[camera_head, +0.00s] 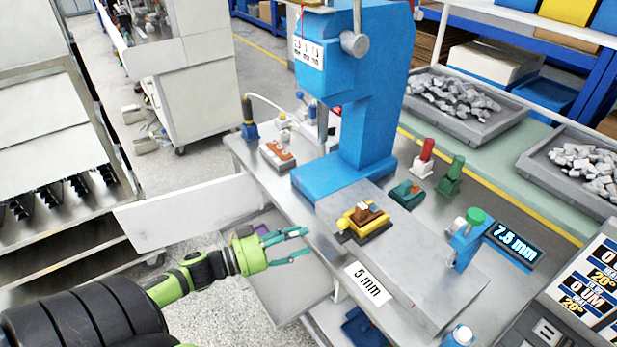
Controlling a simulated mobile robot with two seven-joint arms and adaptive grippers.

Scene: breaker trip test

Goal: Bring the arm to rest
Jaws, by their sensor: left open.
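My left arm comes in from the lower left, with a black sleeve and a green wrist. My left gripper (306,243) is open, its teal fingers pointing right, with nothing between them. It hangs in front of the bench's left edge, left of the yellow and brown fixture (363,220). The fingers look apart from the fixture. My right gripper is not in view.
A blue press (345,110) stands on the metal bench (415,235). A "5 mm" label (367,283) is on the bench front. A blue gauge (466,242) with a "7.5 mm" display (514,243) stands right. Grey trays (465,112) of parts lie behind.

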